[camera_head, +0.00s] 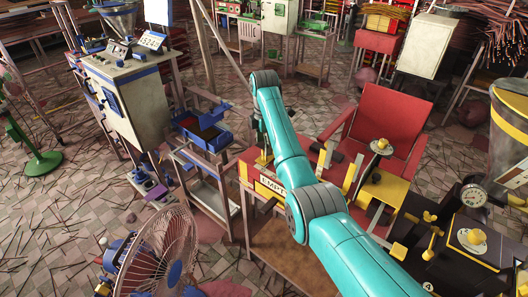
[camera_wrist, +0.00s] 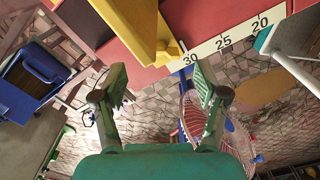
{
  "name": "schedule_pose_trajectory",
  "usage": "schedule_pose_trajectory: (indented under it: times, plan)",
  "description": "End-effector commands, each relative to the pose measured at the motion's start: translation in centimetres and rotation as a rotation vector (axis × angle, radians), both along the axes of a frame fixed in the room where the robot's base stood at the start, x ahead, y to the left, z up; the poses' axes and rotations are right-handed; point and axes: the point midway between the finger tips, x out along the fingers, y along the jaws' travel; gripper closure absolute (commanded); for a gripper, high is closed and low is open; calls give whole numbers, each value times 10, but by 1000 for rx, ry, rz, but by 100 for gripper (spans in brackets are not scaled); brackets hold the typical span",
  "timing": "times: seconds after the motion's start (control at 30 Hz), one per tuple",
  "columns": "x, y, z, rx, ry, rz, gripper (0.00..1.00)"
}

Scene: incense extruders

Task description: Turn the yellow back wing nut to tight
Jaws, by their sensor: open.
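My gripper (camera_wrist: 155,80) shows in the wrist view with its two green fingers spread wide and nothing between them. A yellow part (camera_wrist: 148,28) with a sloping edge is just beyond the fingertips, against a red body with a numbered scale (camera_wrist: 224,42). I cannot tell whether it belongs to the wing nut. In the head view, a small yellow knob (camera_head: 382,142) sits on a round plate above a yellow block, and another yellow knob (camera_head: 476,237) sits on a pad at the lower right. I cannot tell which is the back wing nut. My arm hides part of the machine.
A red chair-like panel (camera_head: 382,112) stands behind the machine. A fan (camera_head: 160,250) stands at the lower left, a blue tray (camera_head: 203,127) left of the machine. A gauge (camera_head: 473,195) is at right. Open floor lies at left.

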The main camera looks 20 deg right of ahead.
Motion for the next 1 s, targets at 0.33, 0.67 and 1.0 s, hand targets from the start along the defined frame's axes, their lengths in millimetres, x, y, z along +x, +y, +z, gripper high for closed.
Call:
schedule_pose_trajectory:
  times: [0.33,0.67,1.0]
  plan:
    - [0,0,-37,0,0,0,27]
    - [0,0,-40,0,-1,0,27]
    - [0,0,-40,0,-1,0,87]
